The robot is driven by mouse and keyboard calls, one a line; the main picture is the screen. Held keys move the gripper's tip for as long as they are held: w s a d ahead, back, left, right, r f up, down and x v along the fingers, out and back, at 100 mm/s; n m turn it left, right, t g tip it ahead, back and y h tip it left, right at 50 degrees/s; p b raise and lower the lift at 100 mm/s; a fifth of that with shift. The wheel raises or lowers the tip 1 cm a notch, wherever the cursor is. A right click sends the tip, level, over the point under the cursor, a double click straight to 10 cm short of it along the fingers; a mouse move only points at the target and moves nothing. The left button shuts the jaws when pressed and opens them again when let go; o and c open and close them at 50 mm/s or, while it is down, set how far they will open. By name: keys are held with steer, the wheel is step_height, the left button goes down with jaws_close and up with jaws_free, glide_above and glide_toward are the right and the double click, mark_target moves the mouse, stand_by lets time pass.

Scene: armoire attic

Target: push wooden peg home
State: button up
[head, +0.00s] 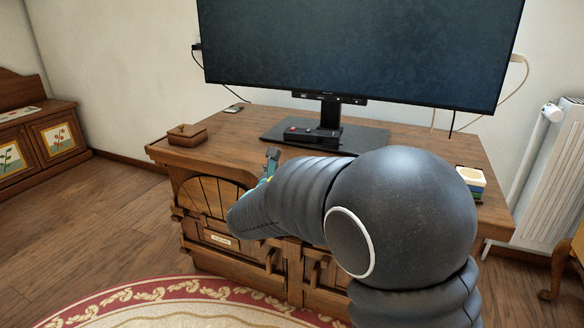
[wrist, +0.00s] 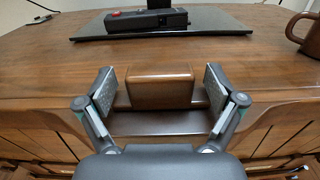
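In the wrist view, a brown block-shaped wooden piece, seemingly the wooden peg (wrist: 160,88), stands at the front edge of the wooden cabinet top (wrist: 270,75). A lower dark wooden ledge or base shows beneath and beside it. My gripper (wrist: 159,80) is open, one finger on each side of the peg, with a small gap on both sides. How deep the peg sits cannot be told. In the head view, only a bit of my gripper (head: 271,160) shows at the cabinet's front edge. My arm hides the peg there.
A television on a black stand (head: 375,138) takes the back of the cabinet top. A mug (wrist: 308,36) shows in the wrist view. A rug (head: 150,304) lies in front.

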steer(key=shift+s, duration=0.1)
steer(key=v, duration=1.2)
steer(key=shift+r, duration=0.1)
steer(key=s+d+f+m+g+h, duration=0.1)
steer(key=s+d+f+m+g, duration=0.35)
steer(key=f+m, duration=0.35)
steer(key=s+d+f+m+g+y+p, duration=0.1)
steer(key=s+d+f+m+g+p, duration=0.15)
steer(key=s+d+m+g, duration=0.65)
steer(key=s+d+r+m+t+y+p, duration=0.1)
steer(key=s+d+r+m+y+p, duration=0.2)
steer(key=s+d+r+m+p, duration=0.1)
steer(key=s+d+r+m+t+y+p, duration=0.1)
steer(key=s+d+r+m+y+p, duration=0.2)
steer(key=s+d+r+m, duration=0.3)
step_height(320, 180, up, 5)
steer(key=s+m+p, duration=0.1)
steer(key=s+m, duration=0.1)
steer(key=m, duration=0.3)
steer(key=shift+s+r, duration=0.2)
